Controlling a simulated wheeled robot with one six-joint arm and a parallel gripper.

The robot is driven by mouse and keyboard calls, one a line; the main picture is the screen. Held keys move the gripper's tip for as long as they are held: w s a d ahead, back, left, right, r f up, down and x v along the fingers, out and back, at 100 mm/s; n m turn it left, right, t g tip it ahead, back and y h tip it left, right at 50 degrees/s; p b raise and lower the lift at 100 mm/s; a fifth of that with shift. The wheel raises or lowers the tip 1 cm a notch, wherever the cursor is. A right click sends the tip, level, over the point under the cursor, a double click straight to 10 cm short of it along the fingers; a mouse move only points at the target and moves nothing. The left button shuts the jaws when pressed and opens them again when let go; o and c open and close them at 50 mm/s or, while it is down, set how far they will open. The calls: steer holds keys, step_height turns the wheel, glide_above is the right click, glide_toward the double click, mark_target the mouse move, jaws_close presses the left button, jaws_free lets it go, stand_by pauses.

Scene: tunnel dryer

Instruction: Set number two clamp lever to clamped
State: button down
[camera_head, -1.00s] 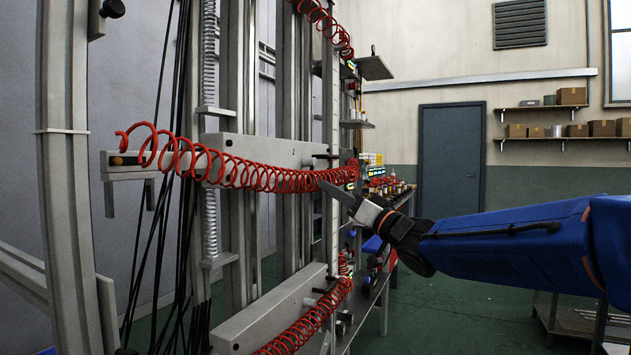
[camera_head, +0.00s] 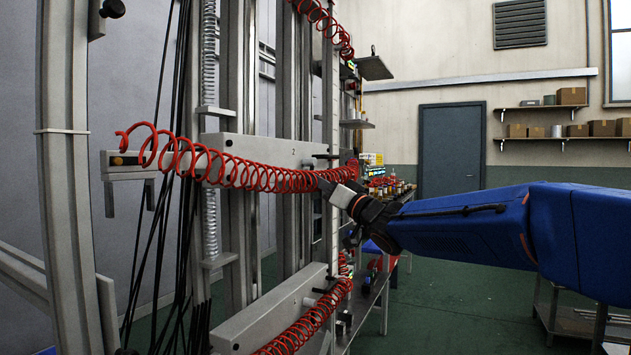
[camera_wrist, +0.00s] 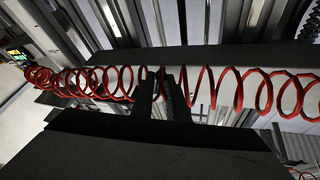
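The number two clamp bar (camera_head: 260,147) is a light grey horizontal beam marked "2" in the head view. A small dark lever (camera_head: 325,156) sticks out near its right end; its exact position is hard to tell. My gripper (camera_head: 325,184) is just below and close to that lever, beside the red coiled hose; contact cannot be told. In the wrist view the two dark fingers of my gripper (camera_wrist: 161,88) stand close together at the red coil, with a narrow gap between them. Nothing held can be made out. The lever is not clearly seen there.
The red coiled hose (camera_head: 240,172) runs along the bar and crosses the wrist view (camera_wrist: 225,88). A lower grey bar (camera_head: 270,308) has another red coil. A bench (camera_head: 384,290) with small items stands behind. The green floor at the right is mostly open.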

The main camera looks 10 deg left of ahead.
steer(key=n+y, duration=0.1)
steer(key=n, duration=0.1)
steer(key=w+n+g+y, duration=0.1)
steer(key=n, duration=0.1)
steer(key=n+g+y, duration=0.1)
steer(key=n, duration=0.1)
steer(key=shift+w+d+f, duration=0.25)
steer(key=shift+w+d, duration=0.05)
steer(key=c, duration=1.9)
jaws_free()
steer(key=shift+o, duration=0.2)
steer(key=shift+d, duration=0.1)
steer(key=v, duration=1.7)
steer(key=shift+d, duration=0.15)
